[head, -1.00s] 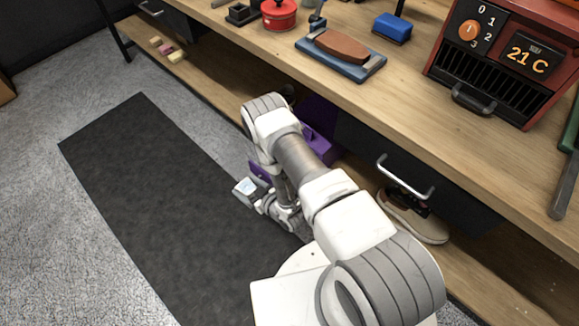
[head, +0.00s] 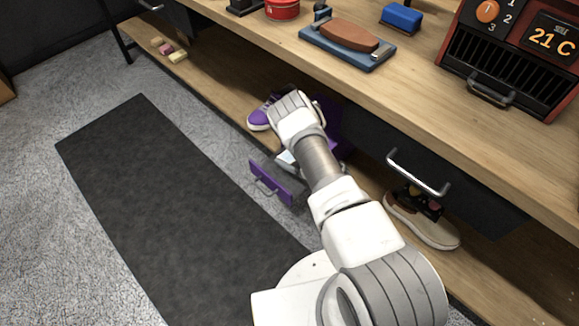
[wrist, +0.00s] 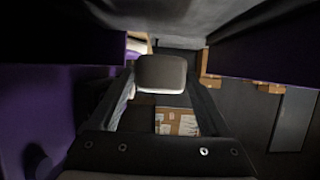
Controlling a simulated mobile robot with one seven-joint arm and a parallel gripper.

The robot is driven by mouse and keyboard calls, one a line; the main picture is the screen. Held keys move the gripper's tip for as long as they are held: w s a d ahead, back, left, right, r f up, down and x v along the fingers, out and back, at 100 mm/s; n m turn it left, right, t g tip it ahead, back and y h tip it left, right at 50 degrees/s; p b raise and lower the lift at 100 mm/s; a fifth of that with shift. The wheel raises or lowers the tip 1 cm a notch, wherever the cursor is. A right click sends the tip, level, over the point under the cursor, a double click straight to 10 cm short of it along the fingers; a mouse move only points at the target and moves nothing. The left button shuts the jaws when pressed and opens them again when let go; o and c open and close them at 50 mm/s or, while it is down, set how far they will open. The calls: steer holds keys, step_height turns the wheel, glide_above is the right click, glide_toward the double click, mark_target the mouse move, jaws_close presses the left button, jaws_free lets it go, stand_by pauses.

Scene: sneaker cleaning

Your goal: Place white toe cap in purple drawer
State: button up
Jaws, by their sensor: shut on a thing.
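The purple drawer (head: 271,183) is pulled out under the workbench, its front with a handle facing the dark mat. My arm reaches over and behind its front, and hides most of the drawer's inside. My gripper (wrist: 160,90) is shut on a rounded block, the toe cap (wrist: 161,72), which looks grey in the shadow with a paler lower edge. It sits between the fingertips. A purple surface (wrist: 40,112) stands close on the left in the wrist view; I cannot tell which part of the drawer unit it is. The fingertips are hidden in the head view.
A purple sneaker (head: 260,118) is on the lower shelf, left of my arm. A beige shoe (head: 425,222) is on the right, below a dark drawer with a metal handle (head: 417,174). The dark mat (head: 150,195) is clear.

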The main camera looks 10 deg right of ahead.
step_height(320, 180, down, 4)
steer(key=shift+r+b, duration=0.1)
steer(key=shift+b, duration=0.9)
steer(key=shift+w+d+f+b, duration=0.15)
steer(key=shift+f+b, duration=0.15)
steer(key=shift+f, duration=0.1)
steer(key=o, duration=1.2)
steer(key=p+v, duration=0.3)
steer(key=v, duration=0.3)
steer(key=shift+d+r, duration=0.15)
steer(key=shift+r, duration=0.15)
steer(key=shift+s+d+r, duration=0.1)
steer(key=shift+s+d, duration=0.15)
steer(key=shift+s, duration=0.35)
steer(key=shift+s, duration=0.1)
